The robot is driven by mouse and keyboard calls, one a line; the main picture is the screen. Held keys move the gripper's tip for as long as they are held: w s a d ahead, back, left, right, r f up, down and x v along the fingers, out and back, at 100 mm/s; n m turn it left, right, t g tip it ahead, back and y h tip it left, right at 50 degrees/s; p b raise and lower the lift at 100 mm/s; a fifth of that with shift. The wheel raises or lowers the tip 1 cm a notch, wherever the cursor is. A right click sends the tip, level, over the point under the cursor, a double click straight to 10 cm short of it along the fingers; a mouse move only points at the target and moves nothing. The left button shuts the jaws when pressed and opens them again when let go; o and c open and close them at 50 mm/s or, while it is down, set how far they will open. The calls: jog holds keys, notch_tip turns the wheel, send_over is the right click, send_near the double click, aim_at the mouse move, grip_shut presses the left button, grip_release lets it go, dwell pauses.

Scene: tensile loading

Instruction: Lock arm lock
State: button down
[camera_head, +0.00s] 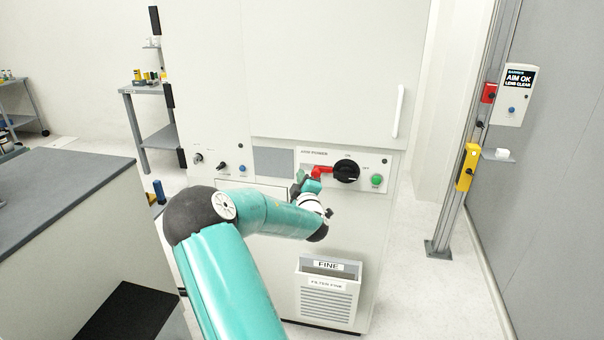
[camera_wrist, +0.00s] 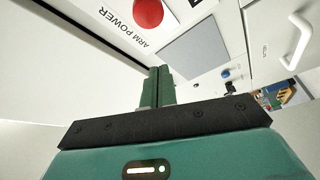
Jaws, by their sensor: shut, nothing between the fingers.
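The ARM POWER panel (camera_head: 318,157) is on the front of the white cabinet.
A grey screen (camera_head: 273,162) and small knobs (camera_head: 221,166) lie left of the panel. A bin marked FINE (camera_head: 328,290) is below. A dark-topped bench (camera_head: 50,195) stands left. A post with a yellow box (camera_head: 467,167) is right. Floor between cabinet and post is clear.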

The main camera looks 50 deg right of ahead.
jog(key=v, duration=0.5)
jog(key=shift+s+a, duration=0.2)
jog(key=shift+a, duration=0.05)
dwell(0.3)
jog(key=w+a+r+m+g+y, duration=0.25)
jog(key=a+y, duration=0.25)
jog(key=a, duration=1.1)
jog(key=w+a+r+m+g+y, duration=0.15)
jog(key=a+m+y, duration=0.3)
jog(key=a, duration=1.05)
jog(key=s+a+r+n+g+y, duration=0.3)
jog(key=s+a+g+y, duration=0.1)
jog(key=s+a, duration=1.3)
jog(key=a, duration=0.4)
jog(key=shift+s+a+r, duration=0.15)
jog(key=shift+s+r, duration=0.1)
